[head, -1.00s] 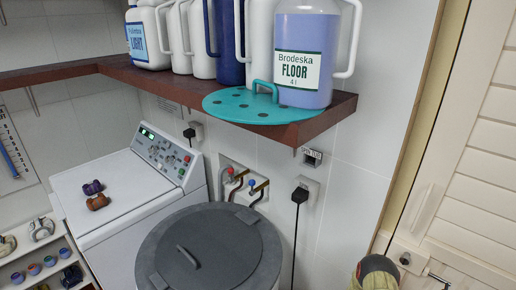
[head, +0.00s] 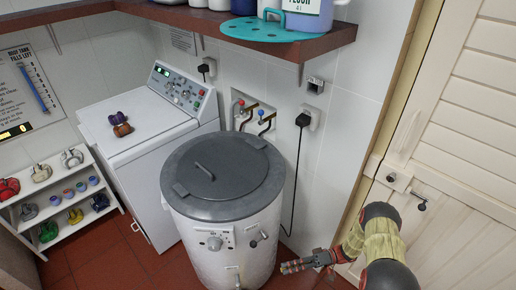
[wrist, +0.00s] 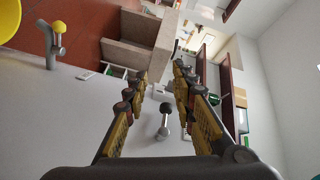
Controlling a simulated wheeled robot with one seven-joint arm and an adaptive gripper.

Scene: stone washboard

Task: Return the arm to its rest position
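My arm (head: 380,240) reaches in from the lower right of the head view, beside the cream door. My gripper (head: 300,264) is at its end, low and just right of the white drum-shaped tub (head: 225,245). In the wrist view my gripper (wrist: 160,78) shows two fingers well apart, with nothing held between them. I cannot tell from the head view whether it touches anything.
The tub has a grey lid (head: 222,175). A white washing machine (head: 150,135) stands behind it to the left. A shelf rack (head: 55,205) is at far left. The louvred door (head: 470,150) is close on the right. Red floor (head: 310,282) shows beneath my gripper.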

